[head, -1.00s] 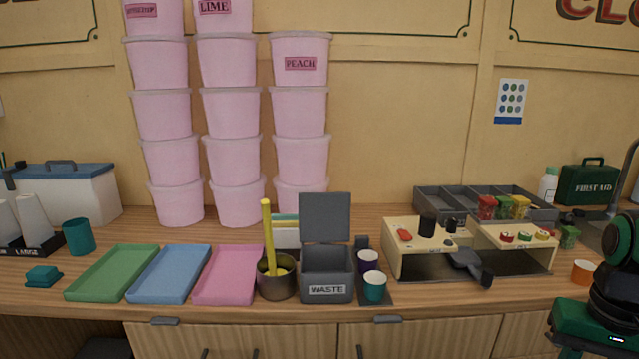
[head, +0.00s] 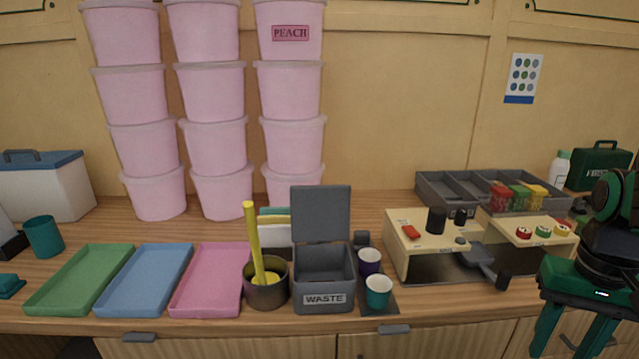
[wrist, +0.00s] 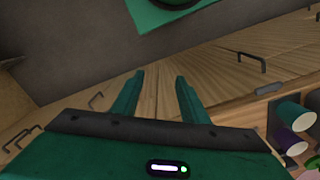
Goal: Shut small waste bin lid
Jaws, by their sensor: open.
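The small grey waste bin (head: 324,300) stands on the counter with a WASTE label on its front. Its lid (head: 321,213) is open, standing upright at the back of the bin. My gripper (head: 562,350) is at the right edge of the head view, well to the right of the bin and in front of the counter. In the wrist view my gripper (wrist: 158,85) has its two green fingers apart with nothing between them. The bin is not clearly visible in the wrist view.
A pot (head: 266,292) holding a yellow stick stands close left of the bin. A teal cup (head: 378,291) and a purple cup (head: 369,262) stand close right. A wooden stand (head: 400,245) is further right. Pink tubs (head: 214,147) are stacked behind.

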